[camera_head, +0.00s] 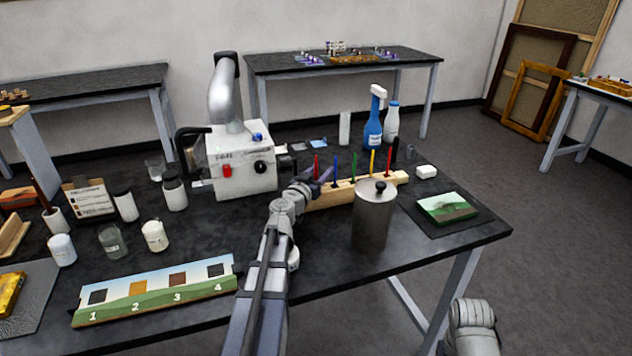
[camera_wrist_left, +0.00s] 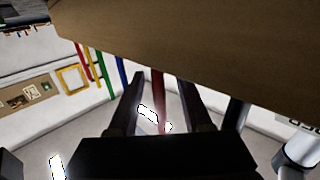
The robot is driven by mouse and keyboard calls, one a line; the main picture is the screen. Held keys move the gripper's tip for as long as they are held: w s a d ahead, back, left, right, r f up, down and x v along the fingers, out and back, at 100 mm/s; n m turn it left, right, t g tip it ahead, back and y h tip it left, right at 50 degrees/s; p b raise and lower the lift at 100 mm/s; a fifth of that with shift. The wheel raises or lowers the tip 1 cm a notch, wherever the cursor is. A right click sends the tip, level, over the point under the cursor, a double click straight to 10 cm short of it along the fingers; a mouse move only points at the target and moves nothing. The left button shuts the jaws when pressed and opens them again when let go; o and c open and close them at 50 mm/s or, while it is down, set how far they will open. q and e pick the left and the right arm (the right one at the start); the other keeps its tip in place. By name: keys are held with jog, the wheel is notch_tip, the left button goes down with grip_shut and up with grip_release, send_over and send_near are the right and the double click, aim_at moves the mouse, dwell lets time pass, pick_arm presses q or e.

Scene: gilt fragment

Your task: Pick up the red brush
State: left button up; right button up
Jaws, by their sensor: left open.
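A wooden brush holder (camera_head: 330,196) stands on the dark table with several coloured brushes upright in a row. A red brush (camera_head: 316,162) stands at its left end; another red brush (camera_head: 388,162) stands at its right end. My left gripper (camera_head: 312,184) is at the left end of the holder, by the left red brush. In the left wrist view, the open fingers (camera_wrist_left: 158,100) are on either side of a red brush (camera_wrist_left: 158,88), with gaps visible. The fingertips are partly hidden behind the holder (camera_wrist_left: 200,40).
A metal canister (camera_head: 372,222) stands in front of the holder. A white machine (camera_head: 240,165) stands left of it. A blue spray bottle (camera_head: 373,130) is behind. A numbered panel (camera_head: 155,290) lies at the front left. A small painting (camera_head: 446,207) lies at right.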

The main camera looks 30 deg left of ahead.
pick_arm(q)
jog(key=shift+c, duration=0.2)
grip_shut()
dwell(0.4)
jog(key=shift+r, duration=0.25)
notch_tip(320, 180, up, 18)
jog(key=p, duration=1.8)
jog(key=shift+f, duration=0.2)
